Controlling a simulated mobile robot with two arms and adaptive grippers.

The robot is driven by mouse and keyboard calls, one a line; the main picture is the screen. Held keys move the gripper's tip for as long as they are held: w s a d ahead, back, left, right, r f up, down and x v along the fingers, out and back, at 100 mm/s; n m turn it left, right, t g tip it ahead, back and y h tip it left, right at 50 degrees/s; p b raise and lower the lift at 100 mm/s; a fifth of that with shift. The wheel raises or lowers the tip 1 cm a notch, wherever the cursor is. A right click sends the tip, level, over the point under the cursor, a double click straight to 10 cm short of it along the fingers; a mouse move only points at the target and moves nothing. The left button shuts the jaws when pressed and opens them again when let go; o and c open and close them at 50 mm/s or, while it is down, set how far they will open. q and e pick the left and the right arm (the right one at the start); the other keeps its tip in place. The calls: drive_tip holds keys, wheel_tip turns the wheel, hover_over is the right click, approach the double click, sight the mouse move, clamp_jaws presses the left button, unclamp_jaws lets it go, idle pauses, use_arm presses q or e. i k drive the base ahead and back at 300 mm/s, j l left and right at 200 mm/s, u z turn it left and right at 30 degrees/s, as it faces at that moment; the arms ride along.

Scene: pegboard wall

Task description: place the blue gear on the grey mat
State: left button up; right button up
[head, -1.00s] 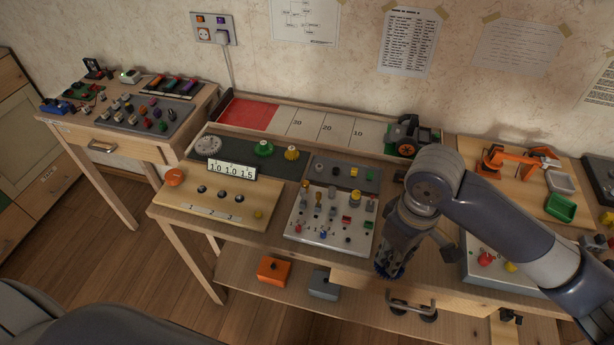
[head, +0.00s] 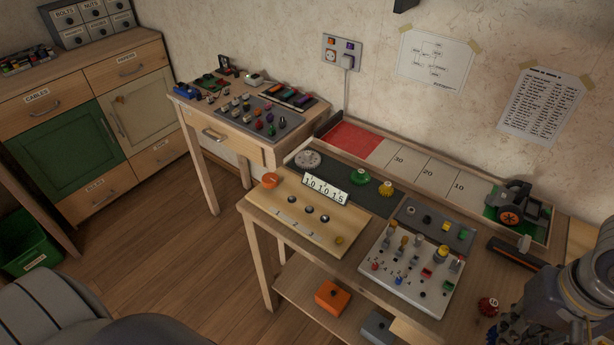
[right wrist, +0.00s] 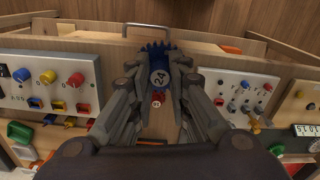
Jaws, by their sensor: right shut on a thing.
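The blue gear (right wrist: 159,76), marked 24, is between the fingers of my right gripper (right wrist: 158,90) in the right wrist view. The gripper is shut on it. In the head view my right gripper (head: 520,328) is cut off at the lower right corner, and I cannot clearly make out the gear there. A long dark grey mat (head: 335,174) lies on the workbench, left of my gripper and well apart from it. A pale grey gear (head: 308,159), a green gear (head: 360,177) and a yellow gear (head: 386,189) are on it. My left gripper is not in view.
A wooden panel with number cards (head: 325,192) stands in front of the mat. A white peg panel (head: 412,268) and a smaller grey mat (head: 436,224) lie between the long mat and my gripper. A small red part (head: 488,306) sits near my gripper.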

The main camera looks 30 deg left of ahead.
sight(332, 173)
drive_tip(key=i+j+u, duration=0.2)
drive_tip(key=u, duration=0.2)
drive_tip(key=i+j+u, duration=0.1)
drive_tip(key=u, duration=0.35)
drive_tip(key=i+u, duration=0.4)
drive_tip(key=i, duration=0.05)
